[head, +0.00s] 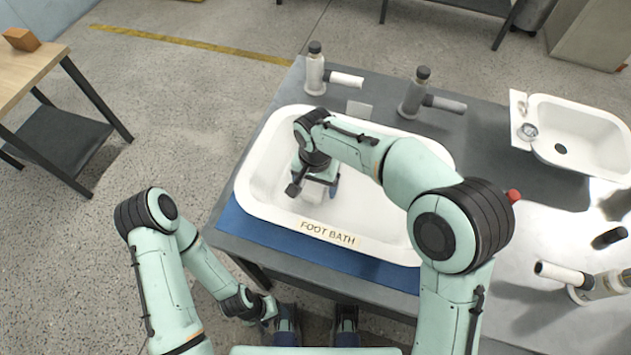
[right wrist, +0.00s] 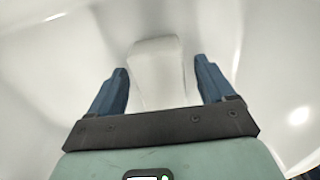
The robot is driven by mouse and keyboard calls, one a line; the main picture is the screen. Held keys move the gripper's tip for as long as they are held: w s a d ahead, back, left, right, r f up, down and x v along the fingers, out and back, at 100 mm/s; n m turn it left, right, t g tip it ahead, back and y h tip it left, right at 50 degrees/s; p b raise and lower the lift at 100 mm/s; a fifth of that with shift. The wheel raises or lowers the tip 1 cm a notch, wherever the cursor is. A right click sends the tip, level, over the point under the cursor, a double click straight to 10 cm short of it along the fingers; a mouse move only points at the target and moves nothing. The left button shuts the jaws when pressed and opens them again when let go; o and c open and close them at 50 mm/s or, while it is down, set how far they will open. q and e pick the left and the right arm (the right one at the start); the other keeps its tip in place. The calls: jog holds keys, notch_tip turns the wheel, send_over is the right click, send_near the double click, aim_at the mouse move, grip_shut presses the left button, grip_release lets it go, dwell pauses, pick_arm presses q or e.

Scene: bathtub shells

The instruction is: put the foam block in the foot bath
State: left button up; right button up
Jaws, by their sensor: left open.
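The white foot bath (head: 270,200), labelled FOOT BATH on its front rim, is set in the dark bench. My right gripper (head: 318,186) reaches down inside the basin. In the right wrist view, a pale block (right wrist: 157,75), which looks like the foam block, is between the two blue fingers of my right gripper (right wrist: 160,75). A gap shows on the block's right side, so the jaws look open around it. The block is inside the bath; its underside is hidden. My left gripper (head: 266,308) is open, low in front of the bench, away from the bath.
Two bottle-like fittings with side arms (head: 315,72) (head: 414,95) stand behind the bath. A smaller white basin (head: 585,130) is at the right. A wooden table (head: 30,75) with a brown block (head: 21,39) is at the left. Open floor lies between table and bench.

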aim_at(315, 184)
notch_tip(315, 184, up, 12)
jog(key=p, duration=0.2)
jog(key=shift+r, duration=0.2)
dwell(0.7)
